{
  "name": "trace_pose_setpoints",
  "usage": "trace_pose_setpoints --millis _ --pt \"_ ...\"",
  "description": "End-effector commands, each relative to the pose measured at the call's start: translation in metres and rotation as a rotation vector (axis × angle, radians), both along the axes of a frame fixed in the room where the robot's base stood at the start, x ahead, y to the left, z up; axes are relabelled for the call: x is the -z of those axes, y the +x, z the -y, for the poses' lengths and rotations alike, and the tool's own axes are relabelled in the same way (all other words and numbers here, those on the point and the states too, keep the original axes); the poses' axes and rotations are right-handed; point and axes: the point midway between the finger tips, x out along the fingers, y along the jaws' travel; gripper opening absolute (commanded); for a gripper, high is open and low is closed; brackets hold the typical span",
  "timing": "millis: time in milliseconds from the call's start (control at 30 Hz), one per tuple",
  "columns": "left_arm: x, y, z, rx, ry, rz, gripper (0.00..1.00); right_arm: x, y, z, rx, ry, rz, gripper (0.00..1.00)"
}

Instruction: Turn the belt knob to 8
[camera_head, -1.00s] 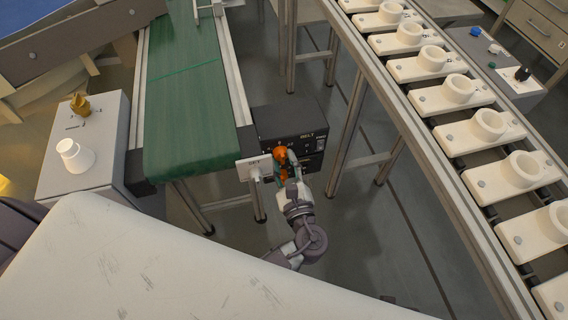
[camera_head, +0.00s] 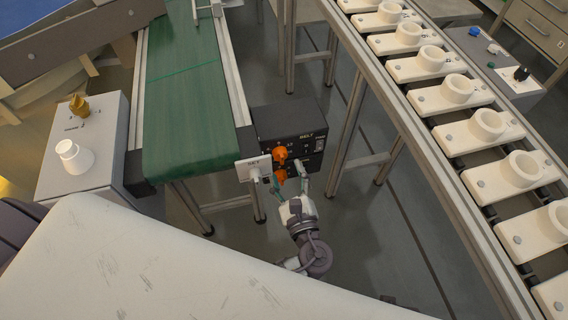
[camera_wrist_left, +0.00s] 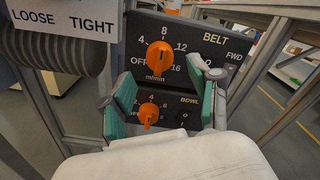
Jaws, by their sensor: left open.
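The belt knob (camera_wrist_left: 159,58) is orange, on the black control panel (camera_wrist_left: 190,28) marked BELT. In the left wrist view its ridge stands nearly upright, pointing at or close to the 8. It also shows in the head view (camera_head: 280,154). A smaller orange knob (camera_wrist_left: 149,113), marked BOWL, sits below it. My left gripper (camera_wrist_left: 160,88) is open and empty, its teal fingertips apart on either side of the panel's knobs. It touches neither knob as far as I can see. In the head view my left gripper (camera_head: 289,188) is just below the belt knob. My right gripper is out of view.
A white LOOSE/TIGHT sign (camera_wrist_left: 66,18) and a grey ribbed part (camera_wrist_left: 60,52) are close to the left finger. The green conveyor (camera_head: 185,100) is left of the panel. A metal-framed rail with white holders (camera_head: 455,95) runs on the right.

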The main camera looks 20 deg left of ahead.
Motion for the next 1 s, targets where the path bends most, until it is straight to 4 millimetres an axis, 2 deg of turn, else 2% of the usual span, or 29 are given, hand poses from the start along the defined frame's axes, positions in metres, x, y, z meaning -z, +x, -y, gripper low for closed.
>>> trace_pose_setpoints --millis 200,400,600,1000 --pt "0.001 -0.041 0.027 0.000 -0.001 -0.003 0.62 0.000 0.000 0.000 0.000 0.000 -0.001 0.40" --pt "0.001 -0.065 0.044 0.000 -0.002 -0.003 0.62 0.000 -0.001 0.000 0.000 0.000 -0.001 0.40" --pt "0.000 -0.073 0.049 0.000 0.000 0.000 0.62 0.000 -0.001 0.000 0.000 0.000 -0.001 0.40" --pt "0.000 -0.073 0.049 0.000 0.000 0.000 0.62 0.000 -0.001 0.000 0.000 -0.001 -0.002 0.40"
